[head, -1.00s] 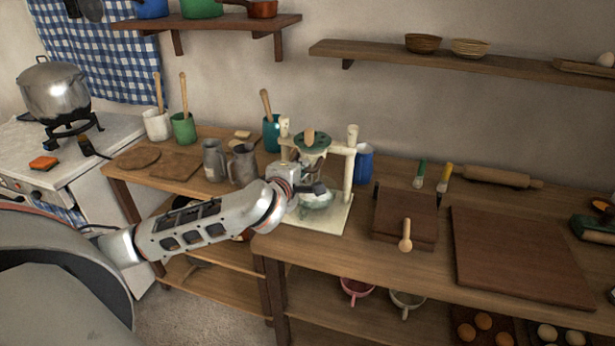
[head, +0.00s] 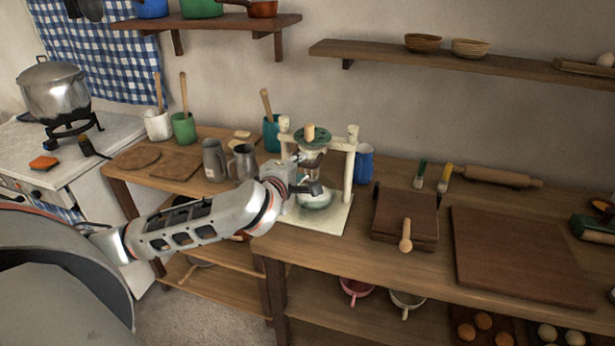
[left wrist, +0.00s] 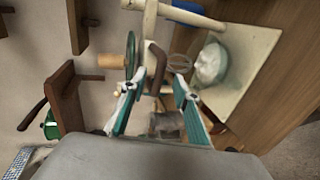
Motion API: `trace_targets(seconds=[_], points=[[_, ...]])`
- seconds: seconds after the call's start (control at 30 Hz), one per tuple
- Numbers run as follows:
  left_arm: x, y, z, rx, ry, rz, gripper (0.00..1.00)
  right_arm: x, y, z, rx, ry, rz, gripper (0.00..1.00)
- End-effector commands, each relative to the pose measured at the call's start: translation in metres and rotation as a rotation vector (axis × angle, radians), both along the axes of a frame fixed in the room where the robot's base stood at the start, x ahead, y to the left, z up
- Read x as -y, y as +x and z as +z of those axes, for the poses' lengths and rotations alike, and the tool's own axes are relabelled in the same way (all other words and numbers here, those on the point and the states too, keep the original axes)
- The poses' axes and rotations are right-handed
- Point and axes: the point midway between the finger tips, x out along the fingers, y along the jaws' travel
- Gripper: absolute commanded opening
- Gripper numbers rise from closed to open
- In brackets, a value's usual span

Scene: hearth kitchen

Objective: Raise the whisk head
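The whisk stand is a cream frame (head: 349,170) on a pale base at the back edge of the worktop. Its whisk head has a green disc with a wooden knob (head: 309,132) between the posts. A pale bowl (head: 316,198) sits beneath. In the left wrist view, the disc (left wrist: 131,52), wire whisk (left wrist: 179,63) and bowl (left wrist: 211,65) show sideways. My left gripper (head: 314,188) is in front of the stand, hiding part of the whisk and bowl. Its teal-padded fingers (left wrist: 155,86) are apart, with a dark piece of the head near their tips. My right gripper is out of view.
Metal mugs (head: 244,161) stand left of the stand, and a blue mug (head: 364,164) behind its right post. A dark wooden block with a handle (head: 404,216) and a large board (head: 515,255) lie to the right. A shelf (head: 470,69) hangs above.

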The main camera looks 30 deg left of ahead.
Motion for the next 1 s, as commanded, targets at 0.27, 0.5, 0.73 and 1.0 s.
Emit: trace_targets(seconds=[0.27,0.5,0.73,1.0], points=[[0.006,-0.024,0.008,0.0,0.0,-0.001,0.31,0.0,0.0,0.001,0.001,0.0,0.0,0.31],[0.01,-0.04,0.013,0.001,0.0,-0.001,0.31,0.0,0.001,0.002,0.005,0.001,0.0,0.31],[0.01,-0.041,0.013,0.0,-0.001,0.0,0.31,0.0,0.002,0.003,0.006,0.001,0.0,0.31],[0.01,-0.041,0.013,0.0,-0.001,0.0,0.31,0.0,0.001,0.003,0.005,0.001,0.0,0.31]])
